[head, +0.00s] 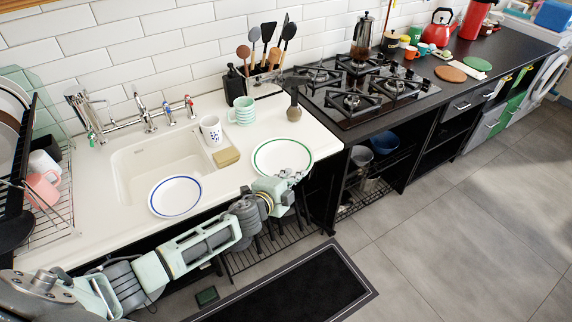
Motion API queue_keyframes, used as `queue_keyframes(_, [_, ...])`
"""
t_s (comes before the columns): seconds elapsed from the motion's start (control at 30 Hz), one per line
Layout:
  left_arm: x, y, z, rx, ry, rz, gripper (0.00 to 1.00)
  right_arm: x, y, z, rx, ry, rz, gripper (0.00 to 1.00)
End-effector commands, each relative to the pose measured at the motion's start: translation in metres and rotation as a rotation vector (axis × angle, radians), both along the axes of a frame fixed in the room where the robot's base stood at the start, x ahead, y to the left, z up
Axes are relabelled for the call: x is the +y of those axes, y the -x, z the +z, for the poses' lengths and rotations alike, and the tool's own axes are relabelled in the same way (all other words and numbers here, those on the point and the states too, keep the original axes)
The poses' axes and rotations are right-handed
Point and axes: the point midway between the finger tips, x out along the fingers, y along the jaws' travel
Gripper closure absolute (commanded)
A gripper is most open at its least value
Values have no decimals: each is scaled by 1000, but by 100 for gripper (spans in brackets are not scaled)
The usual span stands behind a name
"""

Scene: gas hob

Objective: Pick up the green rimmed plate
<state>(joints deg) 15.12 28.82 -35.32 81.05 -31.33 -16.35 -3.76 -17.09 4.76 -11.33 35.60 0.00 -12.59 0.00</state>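The green-rimmed plate (281,153) is white with a green ring and lies flat on the white counter, right of the sink, near the front edge. A blue-rimmed plate (175,196) lies further left, at the front of the sink. My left arm comes in from the lower left along the counter's front. My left gripper (297,178) is at the front edge of the green-rimmed plate and overlaps its near rim in the picture. I cannot tell whether it touches the plate, or whether its small fingers are open or shut. My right gripper is not in view.
A striped mug (243,111), a spotted cup (211,130), a sponge (226,157) and a brown vase-like object (294,107) stand around the plate. The gas hob (352,90) is to the right, the dish rack (50,185) at far left. The floor on the right is clear.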

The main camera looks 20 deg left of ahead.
Motion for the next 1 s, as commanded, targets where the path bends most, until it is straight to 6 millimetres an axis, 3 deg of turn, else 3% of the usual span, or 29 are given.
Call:
queue_keyframes(0.23, [0, 1, 9, 2, 3, -1, 100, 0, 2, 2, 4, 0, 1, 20])
queue_keyframes(0.43, [0, 0, 44, -5, -1, -2, 100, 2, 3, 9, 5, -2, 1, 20])
queue_keyframes(0.8, [-81, -6, 88, -4, 7, -3, 100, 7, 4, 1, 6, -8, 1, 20])
queue_keyframes(1.0, [-108, -8, 104, -2, 3, -2, 100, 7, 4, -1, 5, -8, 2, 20])
